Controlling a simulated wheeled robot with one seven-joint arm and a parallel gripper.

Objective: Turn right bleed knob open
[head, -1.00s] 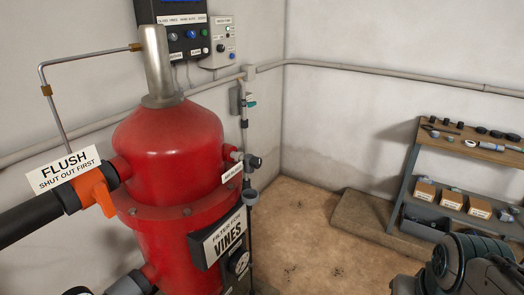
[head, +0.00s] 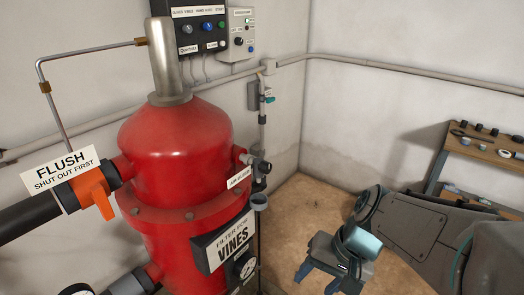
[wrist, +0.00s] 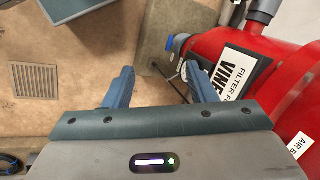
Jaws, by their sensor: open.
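The red filter tank (head: 175,150) stands at the left of centre in the head view. A small dark bleed knob (head: 265,168) sticks out on its right side, by a white "AIR BLEED" label (head: 240,178). Which way the knob is turned is too small to tell. My gripper (head: 318,281) is open and empty, to the right of and below the knob in the picture, and apart from it. In the wrist view my open fingers (wrist: 159,70) stand over the floor, left of the red tank (wrist: 285,75). The knob cannot be made out there; part of the label (wrist: 300,146) shows.
An orange flush handle (head: 93,193) is on the tank's left pipe. A control box (head: 192,32) hangs on the wall behind. A shelf rack (head: 484,147) with small parts stands at the right. A floor grate (wrist: 33,80) shows in the wrist view.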

